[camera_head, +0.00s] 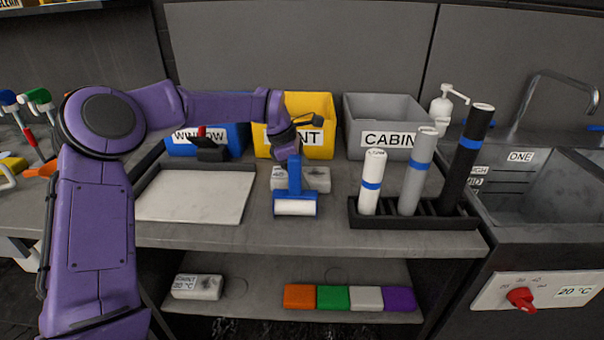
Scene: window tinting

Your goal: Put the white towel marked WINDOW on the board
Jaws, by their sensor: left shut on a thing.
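A folded whitish towel (316,178) lies on the worktop in front of the yellow bin. Its label is mostly hidden, so I cannot read it. The pale board (197,195) lies flat to its left, in a dark frame, with its surface bare. My left gripper (292,152) points down just above the towel. It appears shut on the top of a blue tool (295,180) with a white head (295,208), which stands in front of the towel and hides part of it. The fingertips are too small to see clearly. My right gripper is not in view.
Behind stand a blue bin (236,138) marked WINDOW, a yellow bin (318,110) and a grey bin (372,108). A black rack (445,222) of film rolls stands right, beside a sink (560,190). Another labelled towel (198,287) and coloured blocks (333,298) are on the lower shelf.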

